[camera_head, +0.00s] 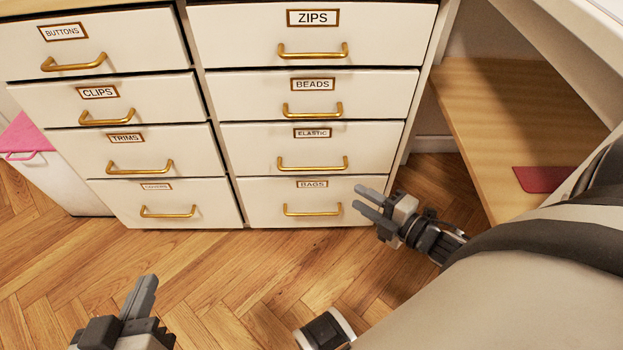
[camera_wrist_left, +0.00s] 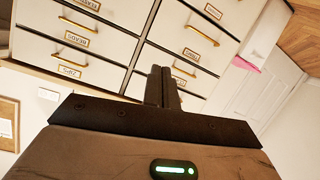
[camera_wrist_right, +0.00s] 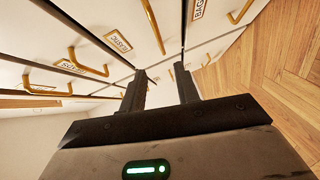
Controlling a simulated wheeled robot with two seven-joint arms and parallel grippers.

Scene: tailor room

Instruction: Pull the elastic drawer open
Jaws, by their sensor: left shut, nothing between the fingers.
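The elastic drawer (camera_head: 250,150) is a cream drawer front in the right column, third from the top, and looks shut. Its label (camera_head: 312,132) sits above a gold bar handle (camera_head: 312,163). In the right wrist view the label (camera_wrist_right: 118,42) and the handle (camera_wrist_right: 153,25) show beyond the fingers. My right gripper (camera_head: 362,199) is open and empty, to the right of and below the handle, near the bags drawer's right end. It also shows in its own wrist view (camera_wrist_right: 160,80). My left gripper (camera_head: 146,284) is shut and empty at the lower left, away from the drawers.
The bags drawer (camera_head: 258,205) lies below and the beads drawer (camera_head: 250,95) above, both shut. A left column holds several more drawers, including trims (camera_head: 190,150). A wooden shelf (camera_head: 490,110) stands at the right. A white bin with pink (camera_head: 25,140) is at left. The floor (camera_head: 230,280) ahead is clear.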

